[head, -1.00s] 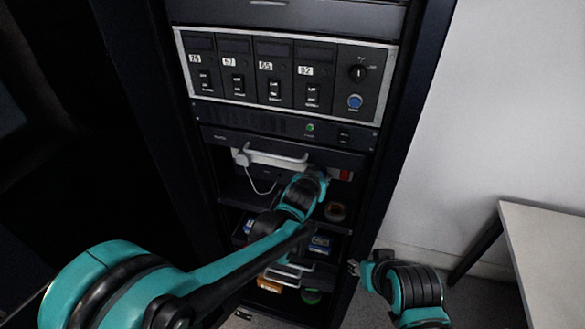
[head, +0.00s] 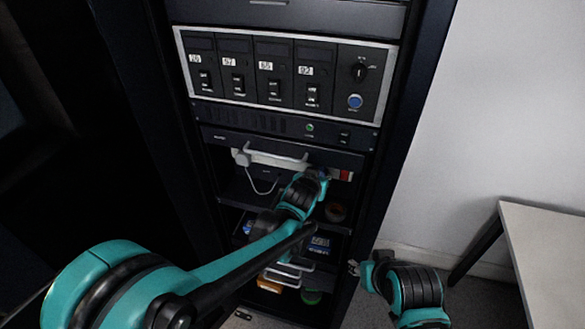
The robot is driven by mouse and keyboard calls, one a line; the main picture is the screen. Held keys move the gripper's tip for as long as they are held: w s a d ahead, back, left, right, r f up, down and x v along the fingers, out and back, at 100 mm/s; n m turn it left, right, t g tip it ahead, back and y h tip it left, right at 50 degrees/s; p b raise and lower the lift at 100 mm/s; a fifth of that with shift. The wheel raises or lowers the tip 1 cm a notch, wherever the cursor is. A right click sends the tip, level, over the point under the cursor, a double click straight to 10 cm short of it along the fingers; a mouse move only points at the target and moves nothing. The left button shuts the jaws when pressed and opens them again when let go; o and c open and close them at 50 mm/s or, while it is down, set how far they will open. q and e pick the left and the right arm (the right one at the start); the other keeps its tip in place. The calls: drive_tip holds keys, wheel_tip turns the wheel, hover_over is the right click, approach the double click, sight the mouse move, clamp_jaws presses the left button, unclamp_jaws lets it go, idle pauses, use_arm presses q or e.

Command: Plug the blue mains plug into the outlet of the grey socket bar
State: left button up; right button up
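The light grey socket bar (head: 275,159) runs across the rack below the dark panel. A pale plug (head: 241,157) with a thin cable sits at its left end, and a red switch (head: 345,175) shows at its right end. My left gripper (head: 319,174) is at the right part of the bar, just left of the red switch. Its wrist hides the fingers, so its opening and any hold are unclear. I cannot make out the blue mains plug for certain. My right gripper (head: 354,268) is low, outside the rack's right edge, away from the bar; its fingers are too small to read.
Above the bar is a panel (head: 285,73) with several switch modules, a knob and a blue button. A pale table (head: 550,235) stands at the right.

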use_arm(q)
drive_tip(key=shift+w, duration=0.15)
drive_tip(key=o, duration=1.2)
drive_tip(key=p+v, duration=0.2)
drive_tip(key=v, duration=0.3)
idle(0.3)
